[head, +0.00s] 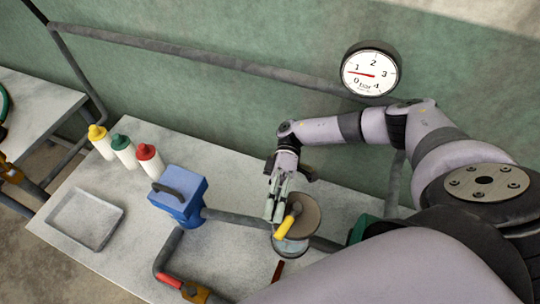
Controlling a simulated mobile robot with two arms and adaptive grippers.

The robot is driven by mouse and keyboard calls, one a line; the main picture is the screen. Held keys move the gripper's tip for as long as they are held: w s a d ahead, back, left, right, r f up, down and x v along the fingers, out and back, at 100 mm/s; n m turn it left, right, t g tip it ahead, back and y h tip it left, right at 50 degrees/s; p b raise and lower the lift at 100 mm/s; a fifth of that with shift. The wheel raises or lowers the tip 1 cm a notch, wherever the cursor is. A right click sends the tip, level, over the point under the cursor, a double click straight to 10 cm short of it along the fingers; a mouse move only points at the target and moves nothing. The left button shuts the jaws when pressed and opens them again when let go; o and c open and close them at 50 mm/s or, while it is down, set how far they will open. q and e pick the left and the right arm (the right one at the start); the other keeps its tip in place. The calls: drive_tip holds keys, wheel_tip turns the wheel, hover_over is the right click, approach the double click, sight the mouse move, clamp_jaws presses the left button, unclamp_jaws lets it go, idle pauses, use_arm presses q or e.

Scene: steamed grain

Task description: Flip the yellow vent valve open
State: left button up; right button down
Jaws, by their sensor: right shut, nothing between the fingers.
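The yellow vent valve handle (287,224) sits on top of a round, partly glassy vessel (309,215) on the bench's right part. The handle slants from upper right to lower left. My right gripper (274,217) reaches down from the back, with its fingers shut and nothing visible between them. Its fingertips are just left of the yellow handle. I cannot tell whether they touch it. My left gripper is not in view.
A blue box with a dark handle (180,194) stands left of the vessel on the grey bench (140,255). Pipes run along the bench; a red valve handle (169,280) is in front. Several bottles and a grey tray (86,219) are left. A round gauge (370,69) is on the wall.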

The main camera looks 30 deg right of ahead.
drive_tip(key=shift+s+a+n+g+h, duration=0.1)
drive_tip(key=shift+s+n+g+h, duration=0.25)
drive_tip(key=shift+n+g+h, duration=0.55)
